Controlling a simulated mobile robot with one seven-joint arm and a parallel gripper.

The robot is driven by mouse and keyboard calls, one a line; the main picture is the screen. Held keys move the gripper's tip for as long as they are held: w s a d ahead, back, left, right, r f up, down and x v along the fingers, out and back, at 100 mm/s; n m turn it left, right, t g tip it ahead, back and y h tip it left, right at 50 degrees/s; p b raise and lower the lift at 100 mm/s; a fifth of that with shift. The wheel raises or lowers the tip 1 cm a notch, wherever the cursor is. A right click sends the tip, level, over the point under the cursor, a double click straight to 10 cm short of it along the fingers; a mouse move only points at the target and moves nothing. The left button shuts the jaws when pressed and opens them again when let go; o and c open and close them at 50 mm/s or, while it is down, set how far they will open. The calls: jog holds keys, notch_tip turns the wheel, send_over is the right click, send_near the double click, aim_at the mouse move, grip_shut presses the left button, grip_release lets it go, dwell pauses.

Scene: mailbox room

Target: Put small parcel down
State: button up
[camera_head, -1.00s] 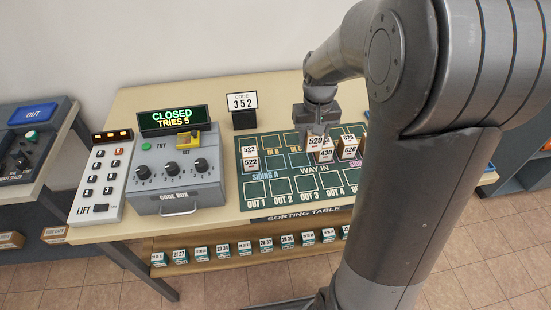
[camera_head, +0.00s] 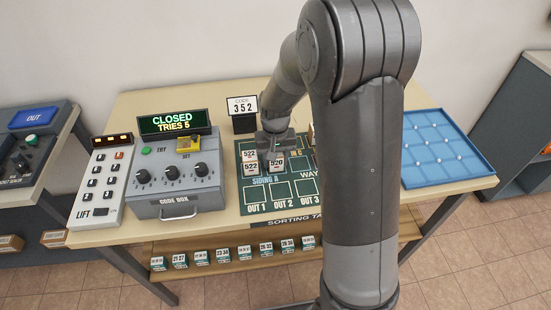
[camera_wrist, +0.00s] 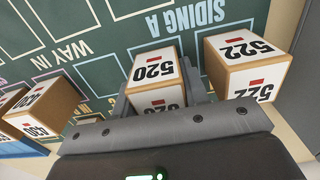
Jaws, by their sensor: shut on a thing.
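The small parcel, a box with a white top marked 520 (camera_head: 277,164), is between the jaws of my gripper (camera_head: 275,150). My gripper is shut on it. In the wrist view the 520 parcel (camera_wrist: 153,70) sits upright between the grey fingers (camera_wrist: 160,95). It is at the Siding A part of the green sorting mat (camera_head: 258,208), just right of the parcel marked 522 (camera_head: 250,167), with a narrow gap seen in the wrist view. I cannot tell whether its base touches the mat.
A parcel marked 430 (camera_wrist: 42,104) stands at left in the wrist view, beside another partly cut off. The code box (camera_head: 178,180) and code card (camera_head: 243,105) stand left of and behind the mat. A blue tray (camera_head: 415,182) lies at right. My arm hides much of the mat.

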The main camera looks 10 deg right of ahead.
jog(key=o, duration=1)
jog(key=shift+f, duration=0.1)
notch_tip(320, 180, up, 12)
jog(key=shift+f, duration=0.25)
jog(key=shift+s+d+r, duration=0.1)
jog(key=shift+s+r, duration=0.05)
jog(key=shift+r, duration=0.5)
jog(key=s+d+r+t, duration=0.2)
jog(key=s+r, duration=0.3)
jog(key=s, duration=0.6)
jog(key=s+d+r+t, duration=0.3)
jog(key=s+r, duration=0.2)
jog(key=s, duration=0.7)
jog(key=shift+r+t, duration=0.3)
jog(key=shift+r, duration=0.05)
